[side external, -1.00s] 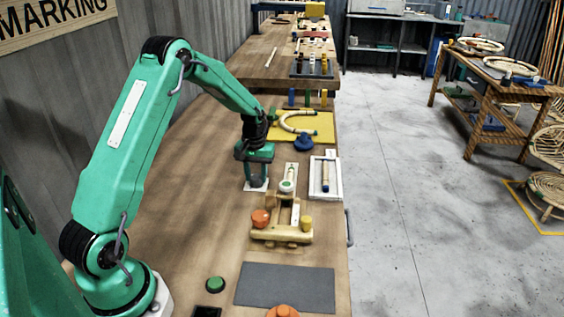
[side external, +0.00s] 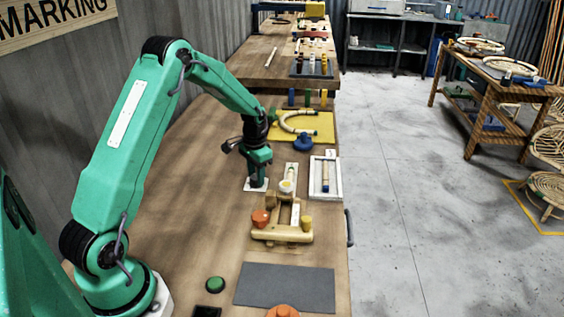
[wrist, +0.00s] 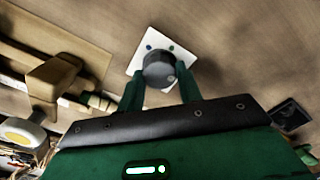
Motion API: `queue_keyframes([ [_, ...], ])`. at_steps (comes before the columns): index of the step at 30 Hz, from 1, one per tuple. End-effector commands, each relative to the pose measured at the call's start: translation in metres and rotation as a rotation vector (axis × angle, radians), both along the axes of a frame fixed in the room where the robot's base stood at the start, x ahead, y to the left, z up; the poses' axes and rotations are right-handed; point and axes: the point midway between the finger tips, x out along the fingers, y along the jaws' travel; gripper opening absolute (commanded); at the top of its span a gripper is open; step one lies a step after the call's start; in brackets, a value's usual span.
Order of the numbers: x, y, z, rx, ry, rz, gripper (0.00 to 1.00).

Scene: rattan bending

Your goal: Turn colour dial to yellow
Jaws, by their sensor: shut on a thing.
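The dial is a dark round knob (wrist: 158,68) on a white square plate (wrist: 180,42), which also shows on the bench in the side view (side external: 249,186). My gripper (wrist: 161,76) points down over the plate, with one finger on each side of the knob, shut on it. In the side view my gripper (side external: 257,181) hides most of the knob.
A wooden fixture (side external: 281,233) with an orange knob (side external: 261,218) and a yellow knob (side external: 306,222) stands in front of the dial. A white tray (side external: 326,193) is at right. A yellow board (side external: 318,118) with a blue knob (side external: 304,143) lies behind. Bench at left is clear.

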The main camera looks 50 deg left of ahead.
Motion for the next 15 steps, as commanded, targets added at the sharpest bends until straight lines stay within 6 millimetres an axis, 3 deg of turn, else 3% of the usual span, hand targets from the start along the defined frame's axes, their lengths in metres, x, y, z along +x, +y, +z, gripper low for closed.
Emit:
queue_keyframes([
  [12,0.0004,0.0001,0.0016,0.001,-0.001,-0.013,0.12],
  [13,0.0004,0.0001,0.0016,0.001,-0.001,-0.013,0.37],
  [15,0.0004,0.0000,0.0015,0.001,-0.001,-0.012,0.51],
])
